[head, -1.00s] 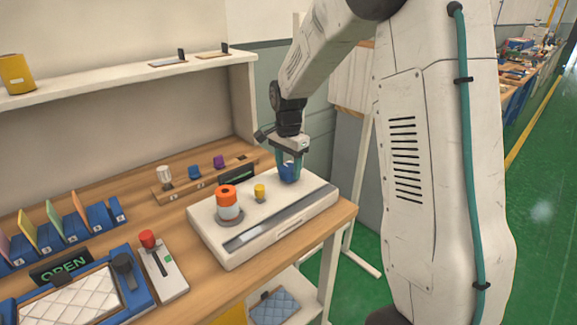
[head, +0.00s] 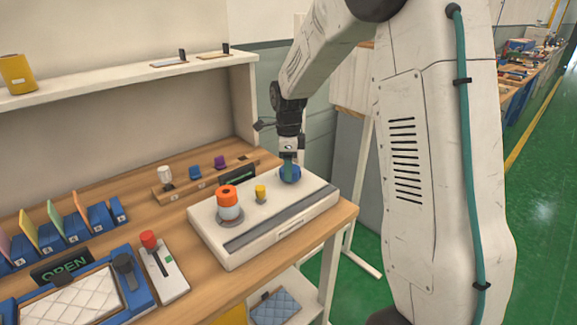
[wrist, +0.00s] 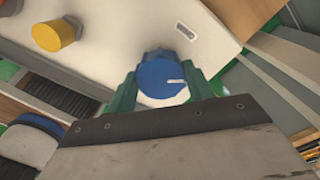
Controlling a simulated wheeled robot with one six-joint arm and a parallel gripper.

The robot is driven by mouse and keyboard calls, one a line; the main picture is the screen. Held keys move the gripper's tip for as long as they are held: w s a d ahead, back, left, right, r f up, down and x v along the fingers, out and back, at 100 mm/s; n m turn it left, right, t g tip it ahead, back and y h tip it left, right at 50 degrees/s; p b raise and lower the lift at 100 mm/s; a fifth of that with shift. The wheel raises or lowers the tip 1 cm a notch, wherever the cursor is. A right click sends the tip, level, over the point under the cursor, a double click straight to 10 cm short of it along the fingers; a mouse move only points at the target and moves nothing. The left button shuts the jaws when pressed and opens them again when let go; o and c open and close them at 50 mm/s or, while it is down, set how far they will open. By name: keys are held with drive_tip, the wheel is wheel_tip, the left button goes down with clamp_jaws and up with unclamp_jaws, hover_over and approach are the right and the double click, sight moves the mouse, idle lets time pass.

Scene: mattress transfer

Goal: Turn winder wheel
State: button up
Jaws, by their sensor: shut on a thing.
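The blue winder wheel (head: 290,175) stands at the far right end of the white machine box (head: 215,245). In the wrist view the wheel (wrist: 162,78) shows its round blue top, with a short white mark pointing right. My gripper (head: 289,166) comes down on the wheel from above. In the wrist view my gripper (wrist: 161,88) has one green finger on each side of the wheel and is shut on it. The lower parts of the fingertips are partly hidden.
A low wooden rack (head: 205,183) with small pegs stands behind. A red-topped lever unit (head: 164,272) sits at the left front.

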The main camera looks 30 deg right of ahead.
drive_tip(key=shift+r+m, duration=0.1)
drive_tip(key=shift+m, duration=0.4)
drive_tip(key=o, duration=1)
drive_tip(key=shift+c, duration=0.2)
wheel_tip(320, 180, up, 8)
drive_tip(key=shift+f, duration=0.1)
